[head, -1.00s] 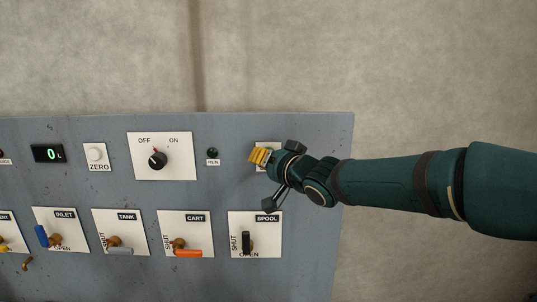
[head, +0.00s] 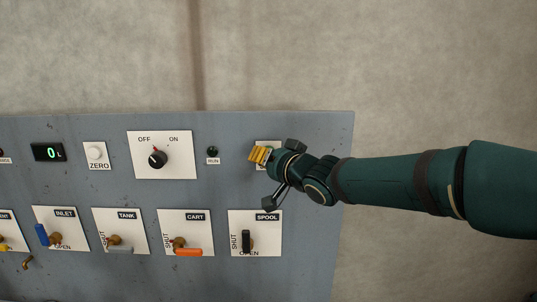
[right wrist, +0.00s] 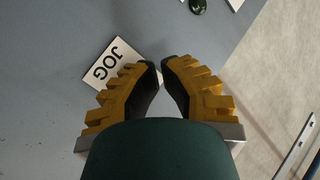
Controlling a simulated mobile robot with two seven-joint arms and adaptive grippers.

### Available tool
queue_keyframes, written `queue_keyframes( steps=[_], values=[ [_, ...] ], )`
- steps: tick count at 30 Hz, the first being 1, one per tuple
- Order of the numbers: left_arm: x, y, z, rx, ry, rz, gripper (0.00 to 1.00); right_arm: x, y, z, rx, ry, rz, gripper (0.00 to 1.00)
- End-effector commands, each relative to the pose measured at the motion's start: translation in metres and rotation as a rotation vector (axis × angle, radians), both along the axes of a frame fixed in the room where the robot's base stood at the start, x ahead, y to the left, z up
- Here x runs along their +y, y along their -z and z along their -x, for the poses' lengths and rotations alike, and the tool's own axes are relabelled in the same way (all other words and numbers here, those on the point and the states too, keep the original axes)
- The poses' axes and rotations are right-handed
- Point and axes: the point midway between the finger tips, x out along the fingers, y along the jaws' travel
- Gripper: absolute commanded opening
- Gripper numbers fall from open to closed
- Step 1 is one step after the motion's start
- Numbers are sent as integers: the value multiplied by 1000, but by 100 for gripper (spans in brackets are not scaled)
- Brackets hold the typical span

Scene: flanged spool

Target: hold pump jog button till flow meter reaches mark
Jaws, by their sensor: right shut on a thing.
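My right gripper (head: 262,157) is at the JOG plate (right wrist: 110,63) on the panel's right side. Its yellow-ribbed fingers, also in the right wrist view (right wrist: 166,66), are closed together at the plate's edge, shut on the jog button, which they hide. The flow meter display (head: 48,152) reads 0 L in green. The RUN lamp (head: 212,152) is dark. The OFF/ON knob (head: 157,158) has its pointer toward OFF. My left gripper is not in view.
The grey panel (head: 225,190) carries a ZERO button (head: 95,153) and valves below: blue INLET handle (head: 42,235), grey TANK handle (head: 120,250), orange CART handle (head: 188,252), black SPOOL handle (head: 246,241). Bare wall lies above and right.

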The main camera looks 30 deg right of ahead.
Motion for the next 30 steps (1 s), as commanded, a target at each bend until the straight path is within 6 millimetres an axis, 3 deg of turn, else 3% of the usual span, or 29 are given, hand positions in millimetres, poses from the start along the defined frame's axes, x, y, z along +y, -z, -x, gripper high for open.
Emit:
queue_keyframes(
  steps=[30],
  values=[
    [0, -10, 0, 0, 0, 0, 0, -6, 0, -9, 1, 1, 0, 0]
  ],
)
